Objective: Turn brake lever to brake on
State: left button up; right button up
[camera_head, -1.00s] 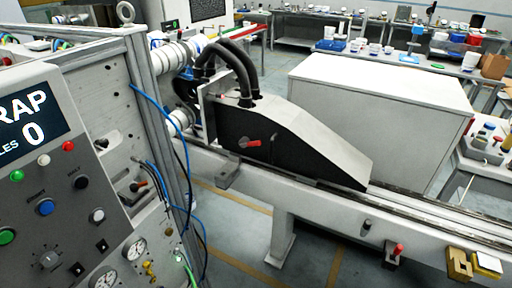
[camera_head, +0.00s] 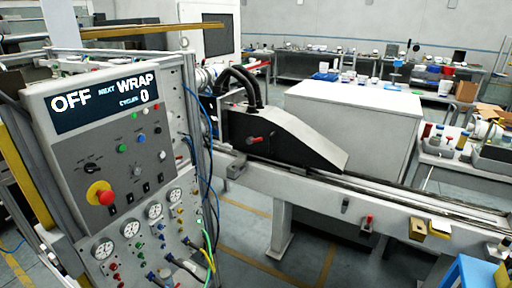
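A red-handled lever (camera_head: 255,140) sits on the side of the black wedge-shaped housing (camera_head: 295,147) mounted on the rail. A second small red-tipped lever (camera_head: 368,219) stands on the front of the rail, further right. I cannot tell from any marking which of them is the brake lever. Neither of my grippers shows in the head view.
A grey control panel (camera_head: 75,163) with a display reading OFF, NEXT WRAP and CYCLES 0 stands at the left, with knobs, gauges and hoses. A long rail (camera_head: 320,193) runs right. A white cabinet (camera_head: 350,115) stands behind it. The floor in front is clear.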

aim_at(255, 141)
jog(key=u, duration=0.6)
jog(key=i, duration=1.25)
jog(key=z, duration=0.2)
